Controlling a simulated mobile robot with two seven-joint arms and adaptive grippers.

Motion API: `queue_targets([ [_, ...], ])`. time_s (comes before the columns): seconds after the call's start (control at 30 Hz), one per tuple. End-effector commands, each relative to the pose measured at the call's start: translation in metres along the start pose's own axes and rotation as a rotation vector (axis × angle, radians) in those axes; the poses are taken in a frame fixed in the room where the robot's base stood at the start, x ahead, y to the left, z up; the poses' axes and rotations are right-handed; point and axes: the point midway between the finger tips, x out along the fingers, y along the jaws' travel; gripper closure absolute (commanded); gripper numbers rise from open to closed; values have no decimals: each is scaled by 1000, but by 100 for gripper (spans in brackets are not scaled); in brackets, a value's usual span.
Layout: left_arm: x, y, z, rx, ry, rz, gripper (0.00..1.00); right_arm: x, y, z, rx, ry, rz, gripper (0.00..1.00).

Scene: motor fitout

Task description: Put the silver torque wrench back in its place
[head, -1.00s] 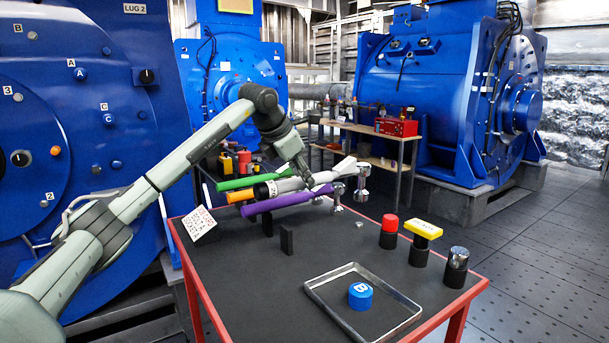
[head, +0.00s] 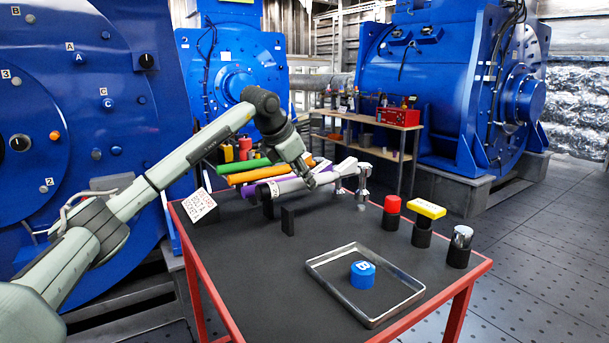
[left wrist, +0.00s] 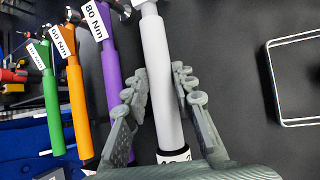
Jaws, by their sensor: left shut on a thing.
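My left gripper (head: 308,181) is shut on the silver torque wrench (head: 280,187), around its handle. In the left wrist view the silver handle (left wrist: 158,60) runs between the two fingers, with a black band and a partly hidden white label at the near end. It lies beside the purple wrench (left wrist: 112,75), roughly parallel and apart from it. In the head view it overlaps the purple wrench. An orange wrench (left wrist: 75,95) and a green wrench (left wrist: 50,100) lie further left. Two black upright posts (head: 288,219) stand below the silver wrench; contact cannot be told. My right gripper is not in view.
The dark table (head: 330,230) has a red edge. A metal tray (head: 378,318) holds a blue round piece (head: 362,274). Red (head: 392,204), yellow (head: 428,209) and silver-topped (head: 461,240) pieces stand at the right. A white sign (head: 199,205) stands at the left corner.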

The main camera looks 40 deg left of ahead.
Motion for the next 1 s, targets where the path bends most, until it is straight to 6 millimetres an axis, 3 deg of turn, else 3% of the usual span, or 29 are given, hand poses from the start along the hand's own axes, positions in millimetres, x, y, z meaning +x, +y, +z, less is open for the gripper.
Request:
queue_targets([
  [1.0,0,-1,0,2,-16,2,100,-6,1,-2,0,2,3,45],
])
